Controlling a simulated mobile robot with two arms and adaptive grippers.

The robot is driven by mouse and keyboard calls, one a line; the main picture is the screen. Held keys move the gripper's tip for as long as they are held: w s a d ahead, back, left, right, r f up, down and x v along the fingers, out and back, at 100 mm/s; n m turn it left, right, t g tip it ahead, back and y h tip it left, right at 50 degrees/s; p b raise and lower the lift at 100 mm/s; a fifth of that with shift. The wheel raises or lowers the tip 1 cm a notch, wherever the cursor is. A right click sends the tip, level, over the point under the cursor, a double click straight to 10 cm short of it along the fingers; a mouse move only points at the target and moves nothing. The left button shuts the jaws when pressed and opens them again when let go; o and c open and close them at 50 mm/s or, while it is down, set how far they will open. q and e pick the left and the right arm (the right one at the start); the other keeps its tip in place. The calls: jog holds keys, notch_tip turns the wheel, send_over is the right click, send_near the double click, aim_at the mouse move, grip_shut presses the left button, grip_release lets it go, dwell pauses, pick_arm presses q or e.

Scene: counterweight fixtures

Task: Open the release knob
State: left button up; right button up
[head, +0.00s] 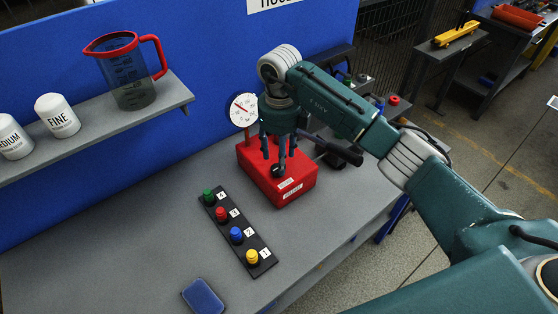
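A red box (292,193) with white labels stands on the grey bench. A small dark round part (278,171), possibly the release knob, shows on its top among my fingers. My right gripper (277,157) points down over the box from above. Its fingers are spread apart, with their tips at or just above the box top. I cannot tell whether they touch the dark part. A white dial gauge (243,109) with a red pointer stands behind the box. My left gripper is not in view.
A black strip (238,230) with green, red, blue and yellow buttons lies left of the box. A blue pad (203,296) lies near the front. A shelf (100,126) holds a red-handled jug (127,72) and white containers (57,115). A black handle (340,151) is right of the box.

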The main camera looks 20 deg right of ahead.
jog(key=f, duration=0.1)
jog(key=f+p, duration=0.1)
jog(key=f, duration=0.1)
jog(key=shift+w+f, duration=0.15)
jog(key=shift+w, duration=0.2)
jog(key=shift+f, duration=1)
jog(key=c, duration=1.1)
jog(key=shift+c, duration=0.2)
pick_arm(q)
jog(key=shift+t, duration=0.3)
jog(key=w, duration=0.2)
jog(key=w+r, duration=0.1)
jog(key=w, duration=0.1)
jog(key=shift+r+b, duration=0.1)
jog(key=shift+b, duration=0.2)
pick_arm(e)
jog(key=shift+f+n, duration=0.1)
jog(key=shift+n, duration=0.2)
